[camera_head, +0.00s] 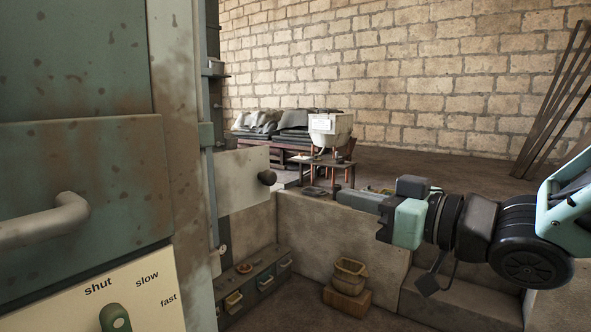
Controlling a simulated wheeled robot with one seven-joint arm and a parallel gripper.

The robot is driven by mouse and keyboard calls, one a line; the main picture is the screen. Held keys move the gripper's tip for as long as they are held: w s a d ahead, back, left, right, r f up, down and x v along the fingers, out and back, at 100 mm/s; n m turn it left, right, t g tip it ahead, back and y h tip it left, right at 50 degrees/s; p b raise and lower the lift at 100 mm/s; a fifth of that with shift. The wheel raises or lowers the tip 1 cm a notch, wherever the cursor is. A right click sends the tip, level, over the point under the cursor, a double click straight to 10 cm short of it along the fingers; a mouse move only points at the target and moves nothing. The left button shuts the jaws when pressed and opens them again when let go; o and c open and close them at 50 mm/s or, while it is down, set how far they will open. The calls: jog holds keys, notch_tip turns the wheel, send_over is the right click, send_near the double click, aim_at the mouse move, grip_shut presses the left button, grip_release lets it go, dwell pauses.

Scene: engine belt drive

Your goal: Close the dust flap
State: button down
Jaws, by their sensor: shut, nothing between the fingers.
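A pale, stained plate with a dark round knob (267,178), which looks like the dust flap (238,184), stands out to the right from the edge of the tall green machine casing. I cannot tell its hinge line or how far it stands open. My gripper (384,222) reaches in from the right, over the low concrete wall, and points left. It is shut and empty, apart from the plate, to the right of the knob and a little lower in the picture. No part of my gripper touches the plate or knob.
The green casing (90,170) with a grey handle (45,222) and a shut/slow/fast selector panel (110,300) fills the left. A low concrete wall (335,235) runs below my gripper. A drawer unit (255,283) and a basket on a box (348,290) stand below.

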aim_at(273, 178)
jog(key=p+x, duration=0.1)
jog(key=p, duration=0.2)
jog(key=p+x, duration=0.2)
jog(key=p, duration=0.1)
jog(key=p+x, duration=0.1)
jog(key=p, duration=0.3)
jog(key=shift+w+a+r, duration=0.25)
jog(key=shift+a+r, duration=0.05)
jog(key=shift+r, duration=0.1)
jog(key=shift+a+p, duration=0.1)
jog(key=shift+p, duration=0.55)
jog(key=p+x, duration=0.1)
jog(key=x, duration=0.2)
jog(key=p+x, duration=0.2)
jog(key=x, duration=0.1)
jog(key=p+x, duration=0.1)
jog(key=x, duration=0.2)
jog(key=shift+f, duration=0.3)
jog(key=shift+w, duration=0.1)
jog(key=shift+w, duration=0.1)
